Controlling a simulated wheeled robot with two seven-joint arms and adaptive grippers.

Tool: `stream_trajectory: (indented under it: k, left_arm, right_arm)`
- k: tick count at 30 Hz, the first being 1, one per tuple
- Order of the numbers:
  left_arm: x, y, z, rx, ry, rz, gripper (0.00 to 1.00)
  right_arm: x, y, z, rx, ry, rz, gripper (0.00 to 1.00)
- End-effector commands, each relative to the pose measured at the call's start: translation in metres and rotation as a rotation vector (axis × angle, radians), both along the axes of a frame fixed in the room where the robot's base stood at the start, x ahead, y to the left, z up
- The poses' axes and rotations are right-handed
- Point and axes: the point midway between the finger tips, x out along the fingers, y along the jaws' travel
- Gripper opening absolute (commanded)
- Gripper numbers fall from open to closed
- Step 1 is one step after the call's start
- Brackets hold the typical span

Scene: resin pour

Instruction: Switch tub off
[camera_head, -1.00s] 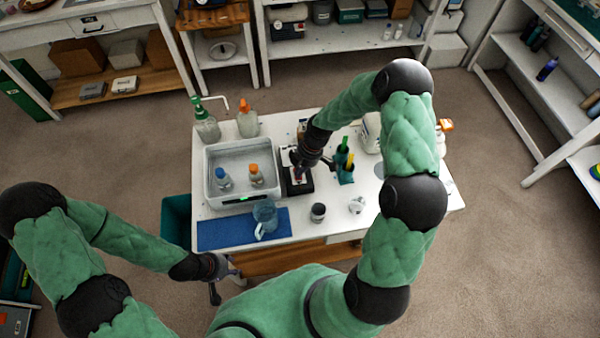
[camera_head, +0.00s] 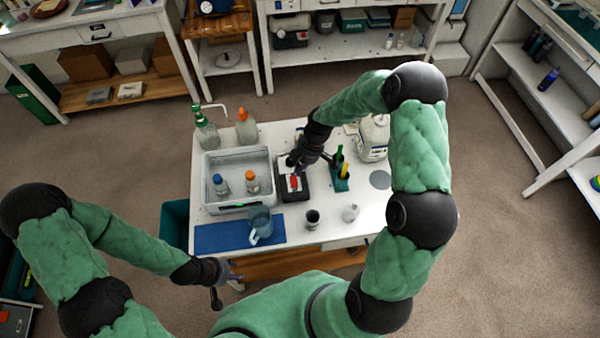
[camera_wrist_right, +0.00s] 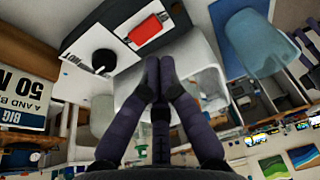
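The white tub (camera_head: 212,205) stands on the left of the work table, with two bottles in it, one blue-capped (camera_head: 220,184) and one orange-capped (camera_head: 253,183). A green light shows on its front edge. Beside it on the right is a black-sided control box (camera_head: 285,194) with a red switch (camera_head: 295,183). The right wrist view shows the red switch (camera_wrist_right: 149,28) and a black knob (camera_wrist_right: 103,62) on the box's pale face. My right gripper (camera_wrist_right: 160,68) has its fingertips together, empty, close to the box and apart from the switch. My left gripper (camera_head: 225,287) hangs empty before the table's front edge, fingers apart.
A blue jug (camera_head: 261,222) stands on a blue mat (camera_head: 212,237). A dark cup (camera_head: 312,218), a pen holder (camera_head: 340,182) and a white jug (camera_head: 373,137) stand right of the box.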

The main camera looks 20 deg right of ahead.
Motion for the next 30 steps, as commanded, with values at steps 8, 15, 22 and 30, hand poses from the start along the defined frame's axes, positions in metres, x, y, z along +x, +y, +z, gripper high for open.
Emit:
stream_trajectory:
  k: [8, 15, 22, 30]
  left_arm:
    - [0.001, 0.000, 0.002, 0.000, -0.002, 0.002, 0.40]
    - [0.000, 0.000, 0.003, 0.000, -0.001, 0.001, 0.40]
    - [0.001, 0.000, 0.003, 0.000, -0.001, 0.001, 0.40]
    - [0.001, 0.000, 0.003, 0.000, -0.001, 0.001, 0.40]
  right_arm:
    - [-0.016, -0.011, 0.048, 0.001, 0.000, 0.001, 0.00]
    - [-0.021, -0.015, 0.066, 0.002, 0.002, 0.002, 0.00]
    - [-0.022, -0.016, 0.067, 0.002, 0.003, 0.003, 0.00]
    - [-0.022, -0.016, 0.067, 0.002, 0.003, 0.002, 0.00]
